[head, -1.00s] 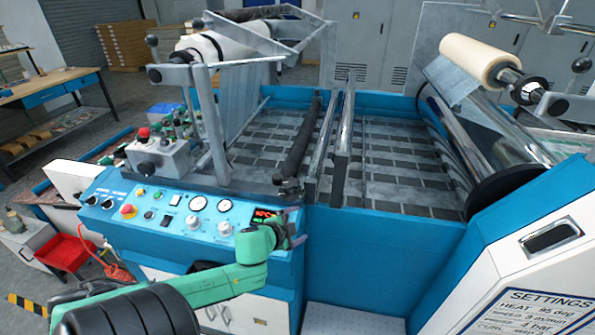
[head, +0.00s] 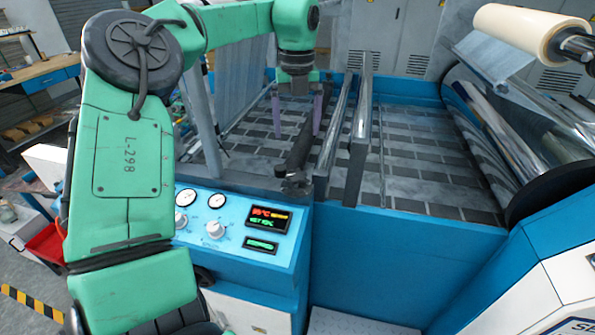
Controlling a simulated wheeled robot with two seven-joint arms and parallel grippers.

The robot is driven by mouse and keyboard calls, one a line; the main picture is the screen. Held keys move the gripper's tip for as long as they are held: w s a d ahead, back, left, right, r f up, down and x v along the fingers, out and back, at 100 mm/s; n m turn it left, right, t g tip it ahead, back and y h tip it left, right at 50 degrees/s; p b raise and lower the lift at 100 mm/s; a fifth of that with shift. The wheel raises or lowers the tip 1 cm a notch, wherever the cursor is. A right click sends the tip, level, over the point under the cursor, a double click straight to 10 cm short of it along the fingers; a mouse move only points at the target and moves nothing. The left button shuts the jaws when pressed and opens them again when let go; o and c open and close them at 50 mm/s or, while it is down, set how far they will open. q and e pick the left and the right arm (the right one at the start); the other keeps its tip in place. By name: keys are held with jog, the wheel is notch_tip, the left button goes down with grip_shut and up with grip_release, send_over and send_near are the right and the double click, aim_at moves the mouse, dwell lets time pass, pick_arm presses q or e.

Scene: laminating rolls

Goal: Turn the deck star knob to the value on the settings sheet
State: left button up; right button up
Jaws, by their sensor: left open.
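My left gripper (head: 298,118) hangs over the machine deck with its two purple fingers pointing down, apart and empty. The dark roller (head: 299,150) lies just below and between the fingers; I cannot tell if they touch it. A dark knob-like part (head: 295,183) sits at the roller's near end, nearer the camera than the fingers. It looks like the star knob, but its setting is too small to read. The settings sheet (head: 577,327) shows only its top corner at the lower right. My right gripper is out of view.
The blue control panel (head: 275,262) has gauges, a white dial (head: 214,230) and a lit display (head: 268,218). A cream film roll (head: 528,33) is at upper right. My left arm covers the panel's left side.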

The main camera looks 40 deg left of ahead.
aim_at(296, 173)
pick_arm(q)
notch_tip(296, 173, down, 12)
jog(key=shift+s+r+p, duration=0.1)
jog(key=shift+p, duration=1.15)
jog(key=shift+s+f, duration=0.1)
jog(key=shift+f, duration=0.1)
jog(key=c, duration=1.4)
jog(key=shift+o, duration=0.2)
jog(key=shift+b, duration=0.3)
